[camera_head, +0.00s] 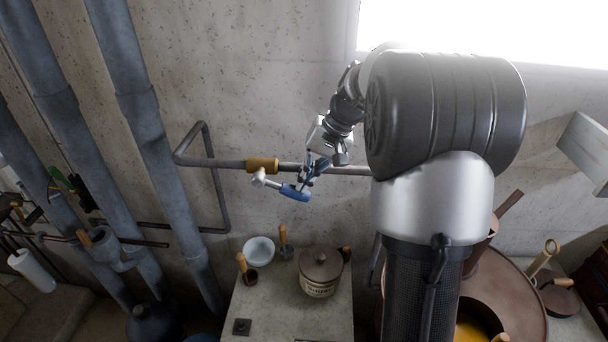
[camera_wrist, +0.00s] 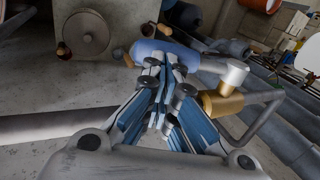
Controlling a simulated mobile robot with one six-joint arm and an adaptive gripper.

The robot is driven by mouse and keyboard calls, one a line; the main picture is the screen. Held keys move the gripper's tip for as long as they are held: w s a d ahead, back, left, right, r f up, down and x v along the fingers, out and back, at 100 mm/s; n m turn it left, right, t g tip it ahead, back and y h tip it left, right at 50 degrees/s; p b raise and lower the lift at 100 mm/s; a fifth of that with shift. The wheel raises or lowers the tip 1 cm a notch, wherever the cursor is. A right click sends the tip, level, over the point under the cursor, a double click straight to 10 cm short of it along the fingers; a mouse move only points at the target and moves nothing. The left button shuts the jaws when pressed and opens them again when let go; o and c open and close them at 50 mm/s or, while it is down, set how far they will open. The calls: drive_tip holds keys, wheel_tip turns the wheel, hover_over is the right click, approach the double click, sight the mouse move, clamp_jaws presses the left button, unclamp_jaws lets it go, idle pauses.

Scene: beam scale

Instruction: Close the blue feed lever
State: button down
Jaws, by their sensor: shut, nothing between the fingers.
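The blue feed lever (camera_head: 295,192) is a blue handle on a short white arm. The arm comes from a brass valve body (camera_head: 262,164) on the grey wall pipe. In the wrist view the blue handle (camera_wrist: 165,55) lies just beyond my fingertips, with the white arm and brass body (camera_wrist: 222,102) to its right. My gripper (camera_head: 306,182) is shut and empty, its tips at or very near the right end of the blue handle. In the wrist view my gripper (camera_wrist: 163,75) overlaps the handle's near edge. I cannot tell whether they touch.
The grey pipe (camera_head: 220,163) runs along the concrete wall. Below, a stone counter (camera_head: 270,315) holds a lidded brown pot (camera_head: 321,270), a pale bowl (camera_head: 258,250) and wooden-handled tools. Large vertical pipes (camera_head: 160,150) stand at left. A copper vessel (camera_head: 515,290) is at lower right.

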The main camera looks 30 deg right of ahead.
sight(299, 195)
wheel_tip(299, 195, down, 3)
drive_tip(key=shift+a+r+b, duration=0.1)
drive_tip(key=shift+b, duration=0.8)
drive_tip(key=shift+b+x, duration=0.85)
drive_tip(key=shift+x, duration=0.85)
